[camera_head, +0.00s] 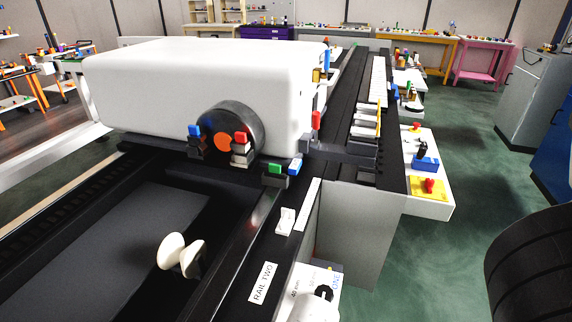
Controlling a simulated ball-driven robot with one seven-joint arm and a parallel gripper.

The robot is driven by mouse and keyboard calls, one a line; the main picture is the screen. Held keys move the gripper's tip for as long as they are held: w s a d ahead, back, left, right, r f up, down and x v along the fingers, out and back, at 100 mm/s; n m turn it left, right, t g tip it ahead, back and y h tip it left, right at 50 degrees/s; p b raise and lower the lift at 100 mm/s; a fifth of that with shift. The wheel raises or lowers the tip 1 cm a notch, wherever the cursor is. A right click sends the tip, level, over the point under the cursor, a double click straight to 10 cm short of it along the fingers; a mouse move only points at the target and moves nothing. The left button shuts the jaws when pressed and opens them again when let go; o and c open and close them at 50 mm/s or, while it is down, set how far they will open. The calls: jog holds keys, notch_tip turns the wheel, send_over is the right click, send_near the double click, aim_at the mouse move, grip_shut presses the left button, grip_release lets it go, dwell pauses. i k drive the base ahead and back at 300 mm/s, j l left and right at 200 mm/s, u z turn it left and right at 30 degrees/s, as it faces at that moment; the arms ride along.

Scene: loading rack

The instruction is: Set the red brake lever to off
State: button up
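Several red parts show, and I cannot tell from this view which one is the brake lever. A red-topped lever (241,137) stands at the front of the large white rounded body, beside the dark round end with an orange disc. A red upright piece (316,121) is at that body's right edge. A red knob (429,186) sits on a yellow plate on the white side shelf, and a smaller red piece (417,126) is farther back there. Any off marking is too small to read. My gripper is not in view.
The white body (200,80) rests on dark rails. A blue-topped lever (194,131) and a green block (275,168) are near its front. Cream discs (180,254) stand on the dark bed. A black dial (323,293) is at bottom centre. Green floor is open at right.

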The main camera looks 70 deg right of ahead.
aim_at(313, 144)
jog(key=k+j+z, duration=0.2)
jog(key=z, duration=0.15)
jog(key=i+z, duration=0.1)
jog(key=z, duration=0.25)
jog(key=l+z, duration=0.1)
jog(key=z, duration=0.25)
jog(key=i+z, duration=0.15)
jog(key=z, duration=0.25)
